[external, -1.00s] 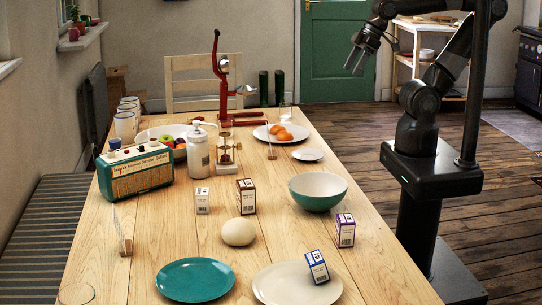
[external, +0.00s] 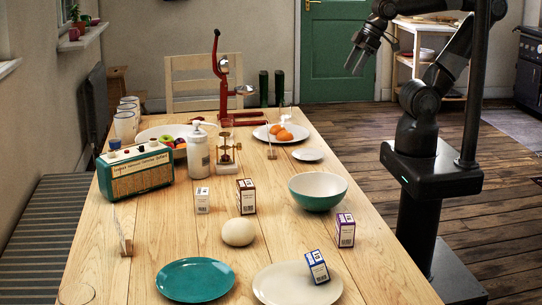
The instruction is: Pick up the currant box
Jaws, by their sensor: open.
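Several small cartons are on the wooden table, and their labels are too small to read, so I cannot tell for sure which is the currant box. A purple-marked carton (external: 345,230) stands upright near the right edge. A blue-marked carton (external: 318,266) sits tilted on the cream plate (external: 272,292). A brown-marked carton (external: 246,196) and a pale grey-marked carton (external: 202,200) stand upright near the middle. My gripper (external: 356,70) is open and empty, raised high beyond the table's right side, far from all the cartons.
A green-and-white bowl (external: 318,191), a round pale object (external: 238,232) and a teal plate (external: 195,280) are near the cartons. A pump bottle (external: 198,155), a radio (external: 135,172) and a red press (external: 222,90) stand farther left and back. Free table lies around the purple-marked carton.

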